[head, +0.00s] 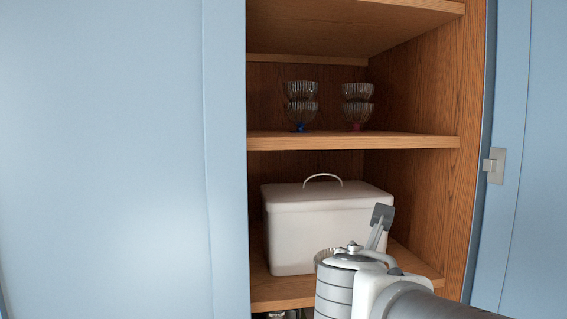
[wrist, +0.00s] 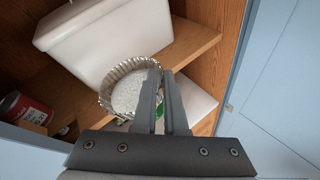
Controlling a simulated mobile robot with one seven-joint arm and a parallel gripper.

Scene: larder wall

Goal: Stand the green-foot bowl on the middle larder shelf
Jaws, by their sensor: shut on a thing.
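My gripper (wrist: 162,76) is shut on the green-foot bowl (wrist: 112,82), a clear fluted glass bowl with a whitish, grainy inside. A bit of its green foot (wrist: 158,128) shows between and beside the fingers. In the head view only a piece of the bowl's fluted rim (head: 322,256) shows behind my wrist, low in front of the bottom shelf; the fingertips are hidden there. The middle larder shelf (head: 350,142) is above and behind my gripper. On it stand fluted glass bowls stacked in twos: a blue-foot stack (head: 302,108) and a pink-foot stack (head: 358,108).
A white lidded bin (head: 310,235) with a metal handle fills much of the bottom shelf (head: 285,292). A red-labelled can (wrist: 28,110) shows lower in the wrist view. Blue doors (head: 110,150) flank the larder. The middle shelf has bare room left and right of the stacks.

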